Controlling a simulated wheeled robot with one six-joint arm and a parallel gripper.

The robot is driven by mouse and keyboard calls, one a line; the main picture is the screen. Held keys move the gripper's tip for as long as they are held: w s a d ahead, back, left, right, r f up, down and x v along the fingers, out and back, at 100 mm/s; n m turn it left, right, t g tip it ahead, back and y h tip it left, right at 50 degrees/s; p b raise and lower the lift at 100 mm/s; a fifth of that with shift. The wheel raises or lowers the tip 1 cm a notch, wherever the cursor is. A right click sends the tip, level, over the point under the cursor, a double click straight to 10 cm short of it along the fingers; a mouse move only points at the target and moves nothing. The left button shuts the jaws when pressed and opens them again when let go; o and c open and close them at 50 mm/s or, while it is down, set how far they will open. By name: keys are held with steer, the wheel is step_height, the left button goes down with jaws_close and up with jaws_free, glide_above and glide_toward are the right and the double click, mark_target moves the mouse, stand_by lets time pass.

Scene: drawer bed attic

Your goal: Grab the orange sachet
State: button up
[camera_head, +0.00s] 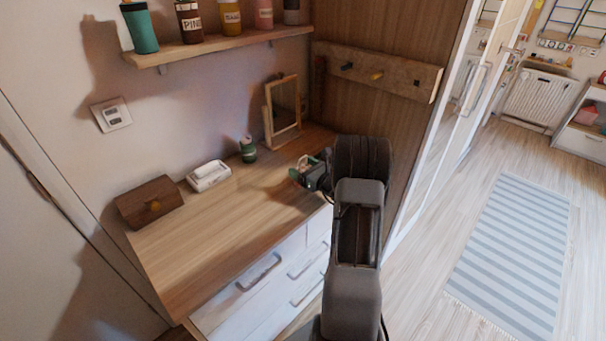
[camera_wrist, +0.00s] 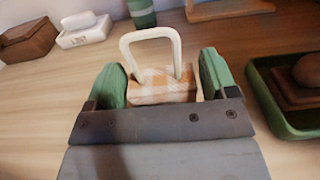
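A small orange-and-white checked block-like thing with a white loop on top, which looks like the orange sachet (camera_wrist: 165,88), is between my gripper's two green fingers in the wrist view. My gripper (camera_wrist: 162,78) has its fingers apart, one on each side of it, with hardly any gap showing. I cannot tell whether they press on it or whether it rests on the wood. The dark palm hides its lower edge. In the head view my gripper (camera_head: 303,170) is over the right part of the dresser top (camera_head: 215,225), partly hidden by my arm.
A green tray (camera_wrist: 257,95) with a brown thing in it is close on the right. Behind stand a brown box (camera_head: 150,202), a white holder (camera_head: 208,176), a green can (camera_head: 247,150) and a framed mirror (camera_head: 282,110). A shelf (camera_head: 220,46) with jars hangs above.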

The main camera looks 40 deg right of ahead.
steer(key=c, duration=0.7)
steer(key=shift+r, duration=0.15)
